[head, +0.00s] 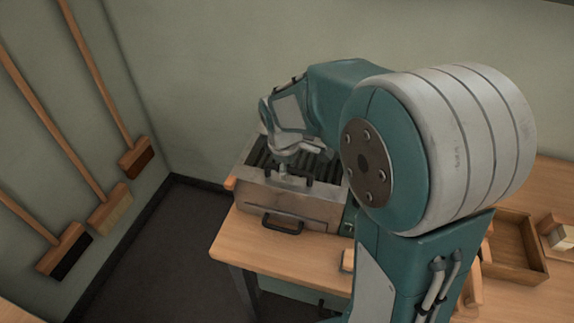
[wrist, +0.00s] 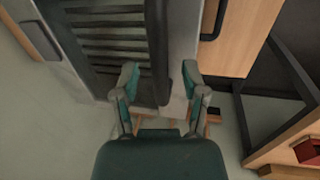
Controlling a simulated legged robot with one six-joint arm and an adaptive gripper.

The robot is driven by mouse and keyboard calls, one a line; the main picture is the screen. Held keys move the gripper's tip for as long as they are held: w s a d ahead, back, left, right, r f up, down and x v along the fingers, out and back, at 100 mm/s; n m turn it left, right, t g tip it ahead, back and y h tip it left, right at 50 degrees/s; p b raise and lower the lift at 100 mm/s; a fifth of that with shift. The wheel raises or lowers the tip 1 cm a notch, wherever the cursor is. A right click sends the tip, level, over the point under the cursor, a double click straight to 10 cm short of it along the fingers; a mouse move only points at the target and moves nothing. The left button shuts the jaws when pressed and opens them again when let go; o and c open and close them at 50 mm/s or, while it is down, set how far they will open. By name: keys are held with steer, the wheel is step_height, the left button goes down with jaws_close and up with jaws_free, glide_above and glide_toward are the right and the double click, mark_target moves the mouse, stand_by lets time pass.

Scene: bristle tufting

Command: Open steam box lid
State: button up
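The steam box (head: 300,205) is a metal box with a dark slatted top, standing on the left end of the wooden table. A dark handle (head: 283,222) sits on its front face. My gripper (head: 288,174) is over the front part of the slatted top, partly hidden by my arm. In the wrist view my gripper (wrist: 163,78) has its two fingers spread apart. A dark bar (wrist: 160,60) beside the slats (wrist: 108,45) runs between the fingers, with no clear contact. I cannot tell which part is the lid or whether it is raised.
The wooden table (head: 232,240) carries an open wooden tray (head: 515,245) and small wooden blocks at the right. Long-handled brushes (head: 65,250) lean on the left wall. Dark floor lies left of the table. My arm blocks the table's middle.

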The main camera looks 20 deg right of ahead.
jaws_close()
